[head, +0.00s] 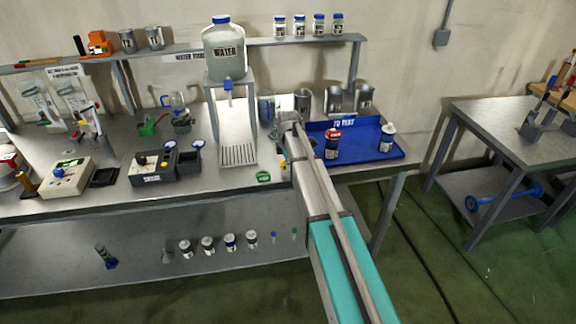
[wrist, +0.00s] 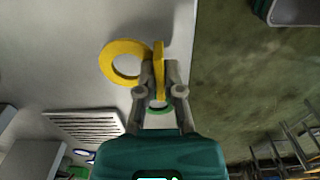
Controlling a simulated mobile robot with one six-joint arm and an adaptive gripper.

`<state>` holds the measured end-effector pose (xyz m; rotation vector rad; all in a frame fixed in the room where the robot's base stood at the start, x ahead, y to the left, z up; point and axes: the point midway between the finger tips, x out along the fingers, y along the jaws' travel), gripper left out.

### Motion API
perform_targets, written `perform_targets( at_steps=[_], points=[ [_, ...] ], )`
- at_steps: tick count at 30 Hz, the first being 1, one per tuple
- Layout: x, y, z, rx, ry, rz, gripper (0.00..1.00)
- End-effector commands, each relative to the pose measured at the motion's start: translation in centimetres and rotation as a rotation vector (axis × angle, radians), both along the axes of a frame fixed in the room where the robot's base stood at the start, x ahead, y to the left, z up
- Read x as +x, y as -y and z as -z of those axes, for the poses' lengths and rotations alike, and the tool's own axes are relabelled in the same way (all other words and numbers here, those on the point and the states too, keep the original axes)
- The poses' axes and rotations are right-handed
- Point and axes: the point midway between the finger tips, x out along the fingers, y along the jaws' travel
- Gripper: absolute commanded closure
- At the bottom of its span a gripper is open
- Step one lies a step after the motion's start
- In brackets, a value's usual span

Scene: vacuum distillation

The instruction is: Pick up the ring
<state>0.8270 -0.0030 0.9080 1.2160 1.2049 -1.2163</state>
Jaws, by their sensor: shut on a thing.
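In the wrist view my gripper (wrist: 159,67) is shut on a yellow ring (wrist: 158,52). This ring is seen edge-on, upright between the two fingertips. A second yellow ring (wrist: 121,70) shows its round face just left of the fingers, over the grey bench top; I cannot tell whether the two touch. A green ring (wrist: 160,109) shows partly between the fingers, nearer the palm. In the head view a green ring (head: 263,177) lies near the bench's front edge, and my arm hides most of the gripper area.
A water dispenser (head: 224,50) stands over a slotted drip tray (head: 238,154) left of my arm. A blue tray (head: 365,152) with bottles is on the right. The bench edge drops to a green floor. Instruments and glassware fill the bench's left side.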

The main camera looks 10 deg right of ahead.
Motion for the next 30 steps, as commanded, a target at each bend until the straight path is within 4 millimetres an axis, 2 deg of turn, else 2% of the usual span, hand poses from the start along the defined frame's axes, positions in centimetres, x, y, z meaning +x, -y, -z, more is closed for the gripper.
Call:
perform_targets(
  at_steps=[2, 17, 24, 30],
  points=[
    [0.0, 0.0, -1.3, 0.000, 0.000, 0.000, 1.00],
    [-5.2, -0.5, -7.3, 0.000, 0.000, 0.000, 1.00],
    [-10.1, -0.9, -9.3, 0.000, 0.000, -0.001, 1.00],
    [-12.6, -1.1, -10.3, 0.000, 0.000, -0.001, 1.00]
  ],
)
